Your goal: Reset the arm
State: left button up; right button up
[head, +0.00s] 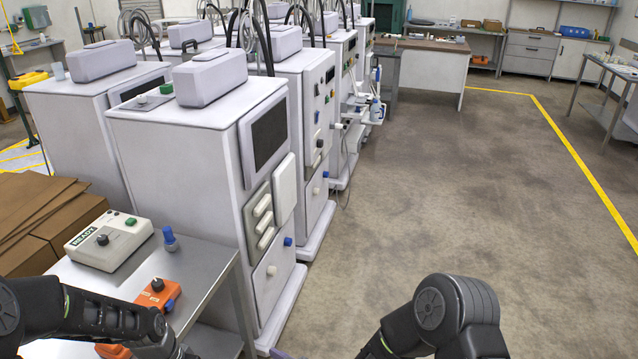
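My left arm (90,315) comes in from the left, low over the metal table with the control boxes. Its wrist end (175,345) runs down to the bottom edge, and the gripper fingers do not show. My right arm (450,310) shows as a bent black joint at the bottom, over the floor right of the machines. Its gripper is out of the frame. I see nothing held by either arm.
The metal table (205,262) bears a white box labelled READY (108,240), a blue-topped knob (170,238) and an orange box (158,294). Cardboard (40,215) lies at left. White dialysis machines (190,170) stand close beyond the table. The floor (450,190) at right is clear.

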jog(key=s+d+f+m+g+h, duration=0.2)
jog(key=s+d+f, duration=0.3)
jog(key=d+f, duration=0.15)
pick_arm(q)
jog(key=s+d+f+n+h, duration=0.1)
jog(key=s+d+f+n, duration=0.1)
jog(key=s+d+f, duration=0.5)
jog(key=s+d+f+n+h, duration=0.1)
jog(key=s+d+f+n, duration=0.1)
jog(key=s+d+f, duration=0.5)
jog(key=s+d, duration=0.2)
jog(key=d, duration=0.3)
jog(key=shift+d+b, duration=0.15)
jog(key=shift+b, duration=0.25)
pick_arm(e)
jog(key=s+d+f+m+g+h, duration=0.1)
jog(key=s+d+f+m+g, duration=0.2)
jog(key=s+d, duration=0.4)
jog(key=s+d+f+m+g+h, duration=0.2)
jog(key=s+d, duration=0.4)
jog(key=s, duration=0.6)
jog(key=shift+s+d+f+m+g, duration=0.3)
jog(key=shift+d+f+m+g, duration=0.1)
jog(key=shift+m+g, duration=0.4)
pick_arm(q)
jog(key=shift+f, duration=0.1)
